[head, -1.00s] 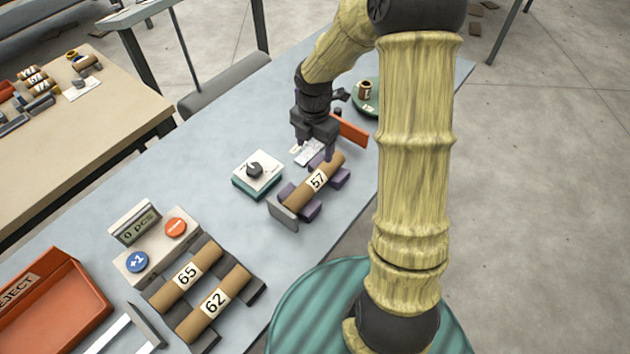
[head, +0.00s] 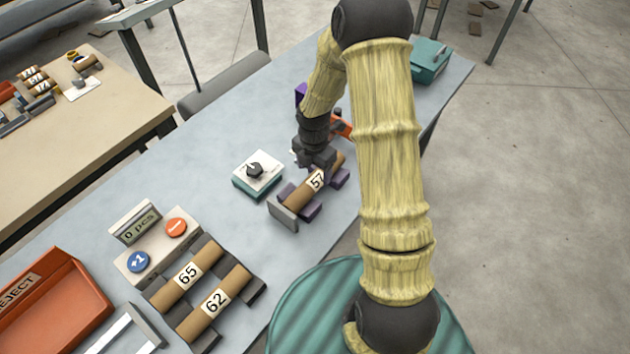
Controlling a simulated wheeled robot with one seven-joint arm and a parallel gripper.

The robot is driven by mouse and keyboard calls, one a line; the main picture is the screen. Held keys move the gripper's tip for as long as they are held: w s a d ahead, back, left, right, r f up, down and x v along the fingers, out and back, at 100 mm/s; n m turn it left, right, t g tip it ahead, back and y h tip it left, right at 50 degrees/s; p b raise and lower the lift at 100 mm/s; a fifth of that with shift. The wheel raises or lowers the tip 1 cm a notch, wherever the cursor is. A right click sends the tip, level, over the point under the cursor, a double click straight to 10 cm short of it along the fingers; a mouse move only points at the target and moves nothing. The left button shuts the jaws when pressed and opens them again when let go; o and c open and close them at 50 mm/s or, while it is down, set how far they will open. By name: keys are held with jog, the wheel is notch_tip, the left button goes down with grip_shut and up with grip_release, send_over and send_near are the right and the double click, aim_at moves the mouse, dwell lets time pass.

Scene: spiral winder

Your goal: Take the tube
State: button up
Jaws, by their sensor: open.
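A brown cardboard tube labelled 57 (head: 302,194) lies on purple supports (head: 311,211) with a grey end plate (head: 283,216) at its near end. My gripper (head: 322,168) is at the far part of this tube, over or around it; the contact is too small to make out. Two more brown tubes, labelled 65 (head: 184,277) and 62 (head: 212,307), lie side by side on dark rests nearer to me.
A box with a dark knob (head: 255,173) stands left of tube 57. A counter panel reading 0 pcs (head: 139,226) with blue and orange buttons is nearer. An orange reject tray (head: 90,290) is at lower left. A teal box (head: 429,62) stands at the far end.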

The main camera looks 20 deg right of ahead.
aim_at(313, 179)
jog(key=f, duration=0.3)
jog(key=shift+s+a+f+p, duration=0.2)
jog(key=shift+a+f+p, duration=0.1)
jog(key=shift+p, duration=0.05)
jog(key=shift+f, duration=0.5)
jog(key=c, duration=1.1)
notch_tip(313, 179, up, 10)
jog(key=shift+b, duration=0.35)
